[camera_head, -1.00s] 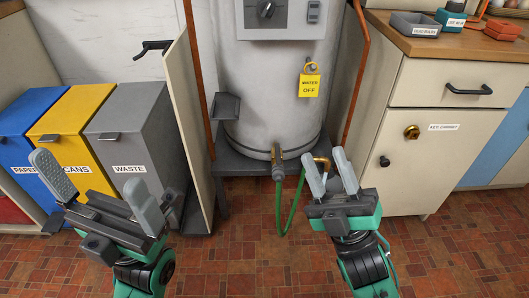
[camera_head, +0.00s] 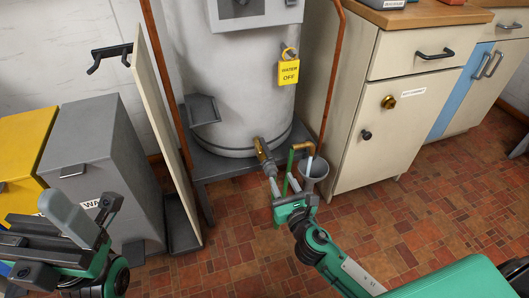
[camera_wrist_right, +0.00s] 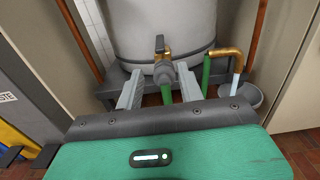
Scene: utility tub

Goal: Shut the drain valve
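The drain valve (camera_head: 263,152) is a brass tap low on the front of the white tank (camera_head: 235,85), with a grey hose fitting below it. In the right wrist view the brass valve (camera_wrist_right: 162,52) has a small lever standing upright, and the fitting lies between my fingers. My right gripper (camera_head: 291,177) is open, just in front of and below the valve; its fingers (camera_wrist_right: 160,88) straddle the fitting's line without visibly gripping it.
A green hose (camera_wrist_right: 166,94) hangs below the fitting. A brass elbow pipe (camera_wrist_right: 226,53) ends above a grey cup (camera_head: 315,172) right of the valve. A yellow "WATER OFF" tag (camera_head: 289,72) hangs on the tank. The key cabinet (camera_head: 375,145) stands right, a grey waste bin (camera_head: 95,150) left.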

